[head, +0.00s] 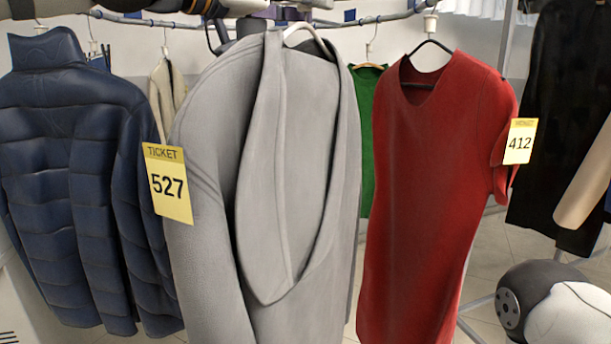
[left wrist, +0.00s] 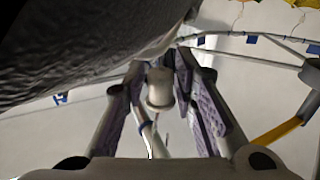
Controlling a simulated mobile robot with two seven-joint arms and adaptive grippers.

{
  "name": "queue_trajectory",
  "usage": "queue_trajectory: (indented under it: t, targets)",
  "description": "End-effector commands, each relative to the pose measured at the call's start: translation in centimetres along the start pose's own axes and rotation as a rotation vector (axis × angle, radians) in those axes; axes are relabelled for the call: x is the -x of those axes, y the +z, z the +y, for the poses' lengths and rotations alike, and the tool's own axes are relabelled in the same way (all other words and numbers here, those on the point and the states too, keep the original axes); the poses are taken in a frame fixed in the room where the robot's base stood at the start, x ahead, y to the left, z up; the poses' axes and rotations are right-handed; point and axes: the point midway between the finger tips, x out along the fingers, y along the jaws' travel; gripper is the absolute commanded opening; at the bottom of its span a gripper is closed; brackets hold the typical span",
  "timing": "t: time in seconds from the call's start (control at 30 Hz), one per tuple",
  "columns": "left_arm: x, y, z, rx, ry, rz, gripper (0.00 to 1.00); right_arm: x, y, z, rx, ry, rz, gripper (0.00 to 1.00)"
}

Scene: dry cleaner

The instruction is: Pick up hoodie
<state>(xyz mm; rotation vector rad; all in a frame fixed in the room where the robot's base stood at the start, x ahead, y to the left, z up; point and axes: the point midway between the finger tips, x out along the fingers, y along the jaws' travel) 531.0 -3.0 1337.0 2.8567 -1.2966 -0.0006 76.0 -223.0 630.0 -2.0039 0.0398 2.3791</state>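The grey garment (head: 215,200) with yellow ticket 527 (head: 168,184) hangs on a white hanger (head: 305,38) in the middle of the head view. It has a wide open front; I cannot tell for sure that it is the hoodie. My left gripper (head: 291,13) is at the top of this hanger, partly cut off by the frame. In the left wrist view, my left gripper's purple-padded fingers (left wrist: 160,72) stand apart on either side of a white hanger knob (left wrist: 159,90). Grey fabric (left wrist: 75,50) fills the upper left there. My right gripper is out of view.
A navy puffer jacket (head: 70,180) hangs at left. A red dress (head: 425,190) with ticket 412 (head: 520,141) hangs at right, and a green garment (head: 367,130) is behind. Dark clothing (head: 555,110) hangs far right. A curved rail (head: 395,15) runs along the top.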

Motion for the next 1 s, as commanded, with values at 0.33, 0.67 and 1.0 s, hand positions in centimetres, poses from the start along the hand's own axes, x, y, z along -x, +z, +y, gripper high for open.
queue_trajectory:
  t: [0.33, 0.67, 1.0]
  targets:
    - [0.0, -0.1, 0.0, -0.001, 0.0, 0.001, 0.0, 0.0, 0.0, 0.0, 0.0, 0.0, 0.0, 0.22]
    - [0.0, -1.4, 0.0, -0.001, 0.0, 0.002, 0.0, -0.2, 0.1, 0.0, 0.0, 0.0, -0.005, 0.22]
    - [0.6, -3.7, 0.0, 0.0, -0.001, 0.002, 0.0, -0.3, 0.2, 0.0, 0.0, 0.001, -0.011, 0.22]
